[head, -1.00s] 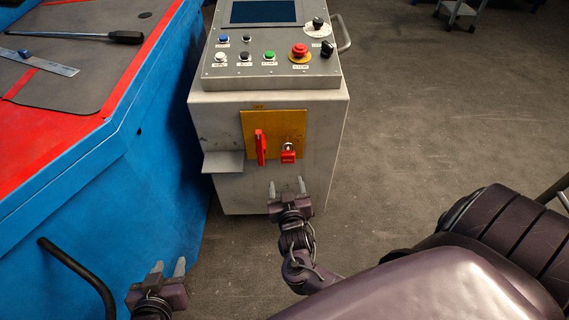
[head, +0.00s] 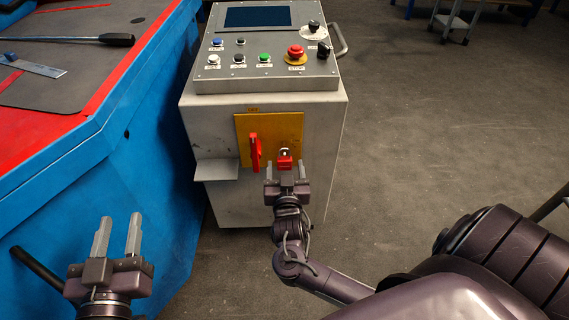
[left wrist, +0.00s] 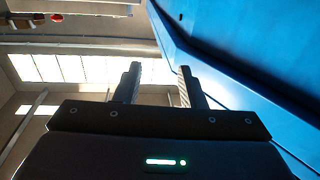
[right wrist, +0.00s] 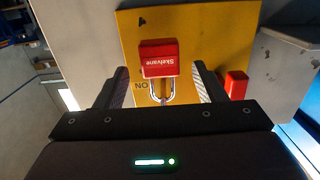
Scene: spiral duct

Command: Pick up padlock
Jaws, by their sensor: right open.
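The red padlock (head: 285,162) hangs on the yellow plate (head: 262,128) on the front of the grey control cabinet. In the right wrist view its red body (right wrist: 158,58) and metal shackle lie between the finger lines. My right gripper (head: 286,170) is open right in front of the padlock, its fingers to either side of it; I cannot tell whether they touch it. My left gripper (head: 118,235) is open and empty at the lower left, beside the blue machine. It also shows open in the left wrist view (left wrist: 157,85).
A red switch handle (head: 254,152) stands left of the padlock on the same plate. A metal ledge (head: 215,170) juts from the cabinet's left. The blue machine (head: 100,170) fills the left side. The floor on the right (head: 430,150) is clear.

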